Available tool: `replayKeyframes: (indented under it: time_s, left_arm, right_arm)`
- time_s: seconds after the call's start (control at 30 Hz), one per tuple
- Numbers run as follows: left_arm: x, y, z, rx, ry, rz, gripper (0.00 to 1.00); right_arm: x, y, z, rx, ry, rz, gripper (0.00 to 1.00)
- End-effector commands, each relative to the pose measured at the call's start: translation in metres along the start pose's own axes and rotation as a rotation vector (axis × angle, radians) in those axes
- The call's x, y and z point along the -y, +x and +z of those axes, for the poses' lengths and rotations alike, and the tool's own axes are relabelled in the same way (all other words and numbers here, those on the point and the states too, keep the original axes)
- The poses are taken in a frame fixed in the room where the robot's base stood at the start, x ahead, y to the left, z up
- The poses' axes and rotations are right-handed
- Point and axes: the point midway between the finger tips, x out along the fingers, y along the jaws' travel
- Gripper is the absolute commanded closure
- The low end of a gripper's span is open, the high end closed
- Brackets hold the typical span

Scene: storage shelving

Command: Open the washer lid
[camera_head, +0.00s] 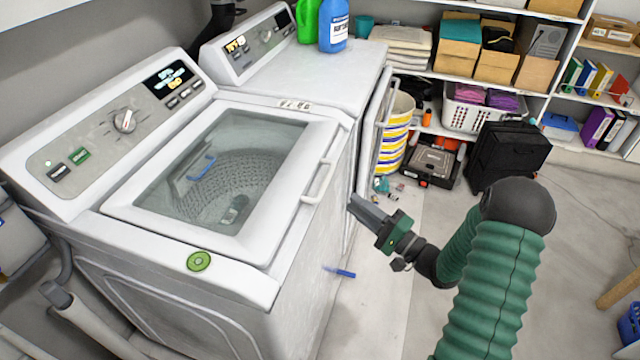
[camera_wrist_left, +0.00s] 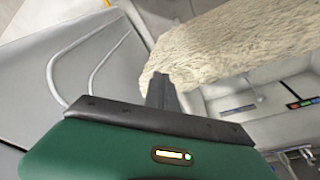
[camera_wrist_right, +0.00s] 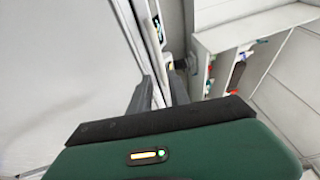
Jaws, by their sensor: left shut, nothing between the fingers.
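The washer (camera_head: 70,200) stands at the left of the head view. Its lid (camera_head: 225,165), a white frame around a clear window, lies closed and flat on top, with the drum visible through it. A white lid handle (camera_head: 318,183) is on the lid's right edge. My right gripper (camera_head: 356,205) is to the right of and lower than the handle, apart from it, beside the washer's front. Its two fingers show apart and empty in the right wrist view (camera_wrist_right: 160,92). My left gripper is outside the head view; its fingers are together and empty in the left wrist view (camera_wrist_left: 160,88).
A dryer (camera_head: 310,75) stands beyond the washer, with a green bottle (camera_head: 308,20) and a blue bottle (camera_head: 333,27) on top. A striped bucket (camera_head: 397,135), black case (camera_head: 507,155) and shelves (camera_head: 560,45) are behind. A blue pen-like item (camera_head: 340,272) lies near the washer's front.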

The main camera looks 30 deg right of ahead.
Motion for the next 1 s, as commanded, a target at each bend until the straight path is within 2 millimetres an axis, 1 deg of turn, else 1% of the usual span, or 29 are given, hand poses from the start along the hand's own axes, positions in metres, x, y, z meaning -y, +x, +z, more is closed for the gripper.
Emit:
replayKeyframes:
  time_s: [0.03, 0.2, 0.3, 0.4, 0.53, 0.77, 0.8, 0.97, 1.0]
  left_arm:
    - [0.0, 0.002, 0.001, 0.0, 0.0, 0.0, 1.0]
    - [0.0, 0.004, 0.001, 0.0, 0.0, 0.0, 1.0]
    - [0.0, 0.006, 0.002, 0.001, 0.0, 0.0, 1.0]
    - [0.0, 0.006, 0.002, 0.001, 0.0, 0.0, 1.0]
    - [0.0, 0.007, 0.002, 0.001, 0.0, 0.0, 1.0]
    - [0.0, 0.007, 0.002, 0.001, 0.0, 0.0, 1.0]
    - [0.0, 0.007, 0.002, 0.001, 0.0, 0.0, 1.0]
    - [0.0, 0.007, 0.002, 0.0, 0.0, 0.0, 1.0]
    - [0.0, 0.007, 0.002, 0.0, 0.0, 0.0, 1.0]
  right_arm:
    - [-0.001, 0.014, 0.001, 0.005, -0.002, -0.002, 0.78]
    - [-0.001, 0.059, 0.001, 0.004, -0.002, -0.001, 0.78]
    - [0.0, 0.081, 0.001, 0.003, -0.003, -0.002, 0.78]
    - [0.0, 0.098, 0.001, 0.002, -0.004, 0.0, 0.78]
    - [0.0, 0.109, 0.001, 0.001, -0.002, 0.0, 0.78]
    - [0.0, 0.11, 0.0, -0.001, -0.002, 0.0, 0.78]
    - [0.0, 0.11, 0.0, -0.001, -0.002, 0.0, 0.79]
    - [0.0, 0.11, 0.0, -0.001, -0.002, 0.001, 1.0]
    - [-0.001, 0.11, 0.0, -0.001, -0.002, 0.002, 1.0]
